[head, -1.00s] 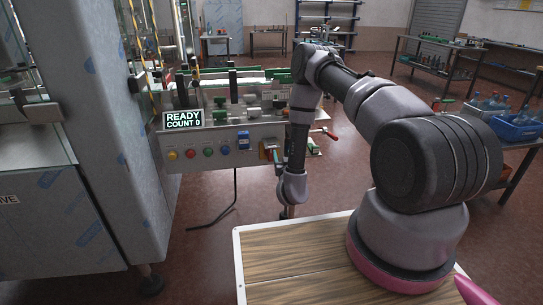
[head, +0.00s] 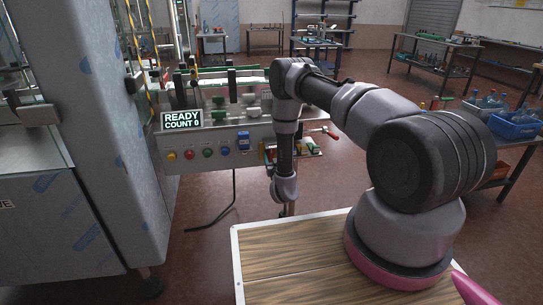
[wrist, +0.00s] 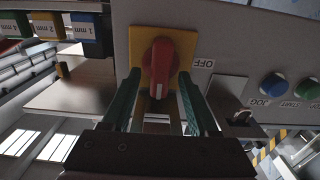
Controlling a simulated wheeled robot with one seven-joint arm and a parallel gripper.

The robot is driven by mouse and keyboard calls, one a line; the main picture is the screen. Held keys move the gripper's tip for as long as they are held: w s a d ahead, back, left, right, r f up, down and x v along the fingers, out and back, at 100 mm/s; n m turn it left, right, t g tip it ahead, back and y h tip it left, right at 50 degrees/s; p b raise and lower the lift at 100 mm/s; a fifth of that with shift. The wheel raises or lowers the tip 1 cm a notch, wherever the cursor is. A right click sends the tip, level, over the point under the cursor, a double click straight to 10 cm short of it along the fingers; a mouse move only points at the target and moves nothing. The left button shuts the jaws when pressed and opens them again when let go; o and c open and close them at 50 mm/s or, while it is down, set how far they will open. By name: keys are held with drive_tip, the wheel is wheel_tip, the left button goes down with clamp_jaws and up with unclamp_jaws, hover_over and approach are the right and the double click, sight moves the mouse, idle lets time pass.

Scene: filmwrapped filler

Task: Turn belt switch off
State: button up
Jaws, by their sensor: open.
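The belt switch, a red rotary knob (wrist: 162,62) on a yellow plate (wrist: 136,48), is in the upper middle of the wrist view. Its grip bar stands about upright in that picture. An upside-down OFF label (wrist: 203,64) is just right of the plate. My gripper (wrist: 158,82) is open, with one green-padded finger on each side of the knob's lower part. I cannot tell whether the fingers touch it. In the head view my arm stands before the panel's right part and hides the gripper.
The panel (head: 215,135) carries a READY, COUNT 0 display (head: 182,120) and a row of coloured buttons. In the wrist view a metal box (wrist: 228,96) sits right of the fingers, near blue (wrist: 272,85) and green (wrist: 307,88) buttons. Size-labelled blocks (wrist: 88,30) are upper left.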

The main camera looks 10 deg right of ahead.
drive_tip(key=shift+w, duration=0.55)
clamp_jaws()
